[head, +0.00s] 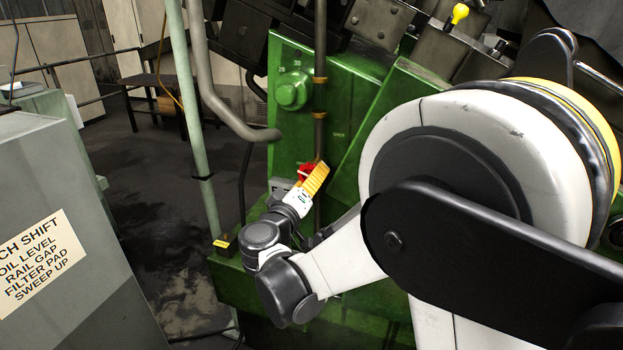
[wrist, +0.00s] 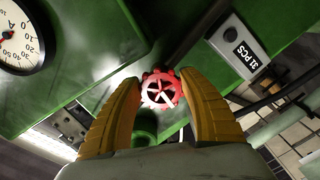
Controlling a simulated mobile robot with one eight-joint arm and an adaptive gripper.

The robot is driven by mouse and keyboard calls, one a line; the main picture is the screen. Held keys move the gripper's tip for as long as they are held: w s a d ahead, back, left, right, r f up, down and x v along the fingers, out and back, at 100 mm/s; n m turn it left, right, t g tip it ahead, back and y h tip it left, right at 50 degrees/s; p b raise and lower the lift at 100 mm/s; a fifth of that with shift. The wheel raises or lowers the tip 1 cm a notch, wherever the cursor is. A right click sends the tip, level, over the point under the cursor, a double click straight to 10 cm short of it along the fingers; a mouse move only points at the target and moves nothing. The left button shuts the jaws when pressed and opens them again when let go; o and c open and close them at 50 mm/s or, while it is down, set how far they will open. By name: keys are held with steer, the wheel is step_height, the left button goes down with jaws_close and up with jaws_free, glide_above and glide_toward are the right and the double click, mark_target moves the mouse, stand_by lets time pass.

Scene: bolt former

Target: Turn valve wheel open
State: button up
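The valve wheel (wrist: 161,89) is a small red spoked handwheel in the middle of the wrist view, in front of the green machine. In the head view the red wheel (head: 308,171) shows partly, behind my gripper's yellow fingers. My gripper (wrist: 162,77) has its two yellow fingers on either side of the wheel, with the tips close to its rim. Whether the tips touch or press on the rim cannot be told. In the head view my gripper (head: 314,172) is at the machine's front, and much of the wheel is hidden.
A green knob (head: 292,91) and a vertical pipe (head: 320,100) are on the machine. A pale pole (head: 190,110) and a grey cabinet (head: 60,200) stand to the left.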

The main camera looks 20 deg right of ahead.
steer(key=shift+c, duration=0.2)
steer(key=n, duration=0.4)
steer(key=shift+r+n, duration=0.15)
steer(key=shift+n, duration=0.15)
steer(key=n, duration=0.4)
steer(key=shift+r+n, duration=0.15)
steer(key=shift+n, duration=0.15)
stand_by(0.5)
steer(key=o, duration=1.2)
steer(key=shift+d, duration=0.1)
steer(key=shift+s, duration=0.15)
steer(key=v, duration=1.2)
